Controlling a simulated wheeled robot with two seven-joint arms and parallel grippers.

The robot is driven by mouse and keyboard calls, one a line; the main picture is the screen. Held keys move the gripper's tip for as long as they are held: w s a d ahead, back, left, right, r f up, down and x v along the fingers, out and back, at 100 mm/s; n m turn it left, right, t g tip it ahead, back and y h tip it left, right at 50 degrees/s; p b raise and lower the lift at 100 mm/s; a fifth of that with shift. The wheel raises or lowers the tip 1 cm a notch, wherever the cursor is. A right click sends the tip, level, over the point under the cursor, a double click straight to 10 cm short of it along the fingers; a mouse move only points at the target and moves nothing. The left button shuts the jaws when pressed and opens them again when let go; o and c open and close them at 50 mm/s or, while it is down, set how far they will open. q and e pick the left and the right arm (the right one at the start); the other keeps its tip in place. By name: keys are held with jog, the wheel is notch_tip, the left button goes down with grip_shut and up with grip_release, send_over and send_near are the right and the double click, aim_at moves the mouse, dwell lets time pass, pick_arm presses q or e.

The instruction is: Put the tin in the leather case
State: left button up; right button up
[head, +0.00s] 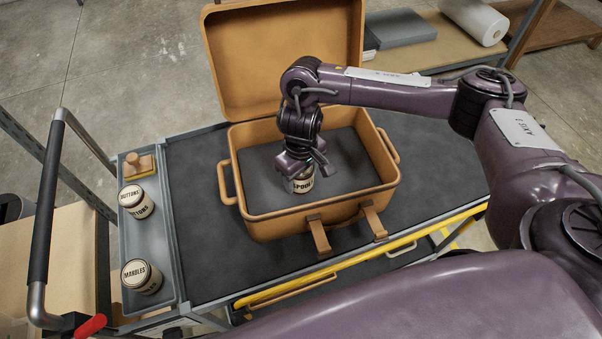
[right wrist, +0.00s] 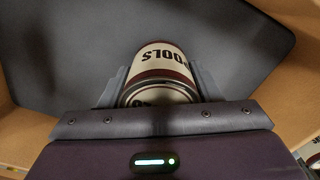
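A tin labelled SPOOLS (head: 302,185), cream with dark red bands, is inside the open leather case (head: 282,226). In the right wrist view the tin (right wrist: 163,62) sits between the two fingers of my right gripper (right wrist: 160,88), which touch its sides. In the head view my right gripper (head: 303,168) reaches down into the case from above, over the grey lining. The tin is at or close to the case floor; whether it rests there I cannot tell. The case's tan lid (head: 285,60) stands open at the back. My left gripper is out of view.
The case stands on a dark-topped cart (head: 200,200). A grey side tray (head: 150,215) at left holds a BUTTONS tin (head: 136,201), a MARBLES tin (head: 141,276) and a wooden-handled block (head: 138,165). A black push handle (head: 46,205) rises at far left.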

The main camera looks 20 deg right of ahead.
jog(key=o, duration=0.4)
jog(key=shift+c, duration=0.2)
notch_tip(320, 180, up, 11)
jog(key=shift+f+p, duration=0.1)
jog(key=shift+p, duration=1.1)
jog(key=shift+r, duration=0.75)
